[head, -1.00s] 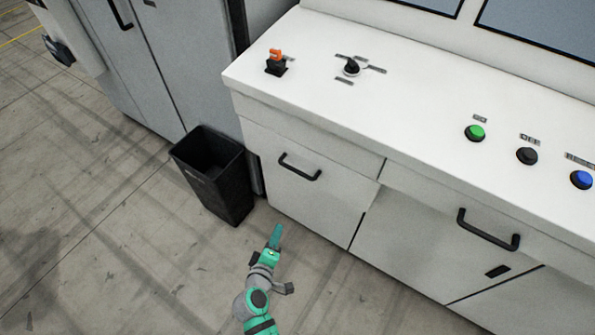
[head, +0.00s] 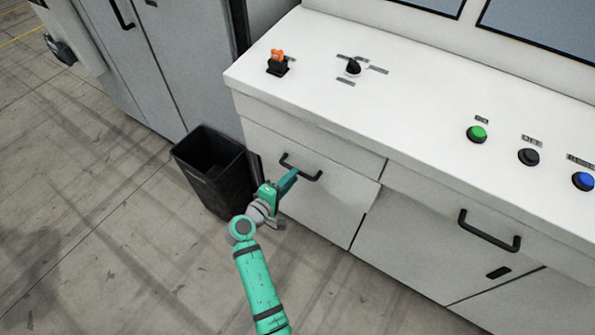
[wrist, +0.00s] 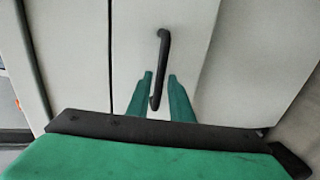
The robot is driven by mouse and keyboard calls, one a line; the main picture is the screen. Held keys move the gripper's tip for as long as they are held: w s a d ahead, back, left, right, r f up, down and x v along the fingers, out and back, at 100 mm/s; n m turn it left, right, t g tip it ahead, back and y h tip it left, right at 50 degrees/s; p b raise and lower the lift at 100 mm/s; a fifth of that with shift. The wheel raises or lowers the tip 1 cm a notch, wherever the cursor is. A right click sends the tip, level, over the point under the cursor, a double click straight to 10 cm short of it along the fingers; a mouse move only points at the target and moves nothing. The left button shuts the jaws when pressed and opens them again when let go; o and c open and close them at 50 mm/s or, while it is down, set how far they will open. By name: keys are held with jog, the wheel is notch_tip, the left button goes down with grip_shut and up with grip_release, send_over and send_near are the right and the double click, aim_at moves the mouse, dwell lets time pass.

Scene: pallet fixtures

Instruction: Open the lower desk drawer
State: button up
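The white desk has a left front panel (head: 320,210) with a black bar handle (head: 300,168), below a narrow strip under the worktop. The gripper is open. I cannot tell whether it touches the handle.
A black waste bin (head: 213,172) stands on the floor left of the drawer, close to my arm. A second black handle (head: 488,231) is on the desk front at right. Buttons (head: 477,133) and switches are on the worktop. The floor in front is clear.

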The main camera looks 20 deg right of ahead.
jog(key=shift+x, duration=2.25)
jog(key=shift+a, duration=0.15)
grip_shut()
jog(key=shift+s+d, duration=0.15)
jog(key=shift+d, duration=0.1)
jog(key=shift+s, duration=0.1)
